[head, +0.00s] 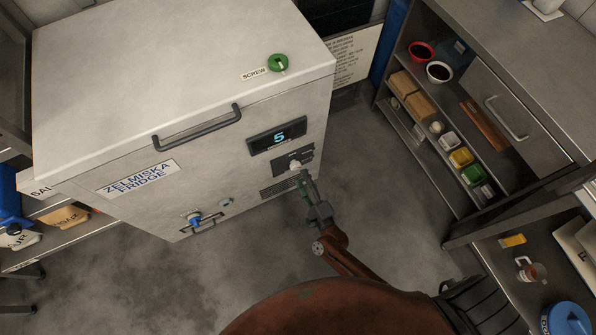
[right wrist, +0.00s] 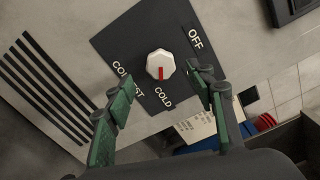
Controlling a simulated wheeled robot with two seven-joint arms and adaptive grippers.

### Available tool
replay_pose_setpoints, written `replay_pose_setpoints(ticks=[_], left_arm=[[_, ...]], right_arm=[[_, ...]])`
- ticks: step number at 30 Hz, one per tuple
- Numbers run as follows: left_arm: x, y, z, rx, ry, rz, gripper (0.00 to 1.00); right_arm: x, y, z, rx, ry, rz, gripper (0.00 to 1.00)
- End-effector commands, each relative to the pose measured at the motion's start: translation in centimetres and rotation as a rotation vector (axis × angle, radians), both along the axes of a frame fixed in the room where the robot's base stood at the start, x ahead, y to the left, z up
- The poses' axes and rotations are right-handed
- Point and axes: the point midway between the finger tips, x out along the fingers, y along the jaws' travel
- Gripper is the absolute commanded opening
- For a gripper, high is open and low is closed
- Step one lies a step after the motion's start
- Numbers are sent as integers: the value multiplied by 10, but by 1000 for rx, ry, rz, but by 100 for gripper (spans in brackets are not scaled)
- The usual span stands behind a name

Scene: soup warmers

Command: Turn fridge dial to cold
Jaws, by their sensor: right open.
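The white fridge (head: 180,75) stands on the left in the head view. Its pale dial (head: 295,166) is on a dark panel on the front, below a display (head: 277,137) reading 5. In the right wrist view, the white dial (right wrist: 160,58) has a red mark on its lower side, facing the COLD label (right wrist: 163,97). The OFF label is at upper right; the COLDEST label at left is partly covered by a finger. My right gripper (head: 305,184) is open, its green fingers either side of the dial in the right wrist view (right wrist: 160,80). Contact cannot be told. My left gripper is out of view.
The fridge lid has a handle (head: 198,129) and a green SCREW knob (head: 278,63) on top. A blue tap (head: 194,218) is low on its front. Steel shelves (head: 470,135) with several containers stand at right. Floor between is clear.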

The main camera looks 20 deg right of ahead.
Motion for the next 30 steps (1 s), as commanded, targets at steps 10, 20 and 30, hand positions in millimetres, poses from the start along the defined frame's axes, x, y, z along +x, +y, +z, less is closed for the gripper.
replay_pose_setpoints(ticks=[10, 20, 30], left_arm=[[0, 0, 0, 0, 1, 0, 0], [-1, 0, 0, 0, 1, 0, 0], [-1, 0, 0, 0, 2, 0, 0]], right_arm=[[-58, -2, 0, -1, 1, 0, 50], [-66, -2, 0, 0, 0, 1, 50], [-65, -2, 0, 0, 0, 1, 50]])
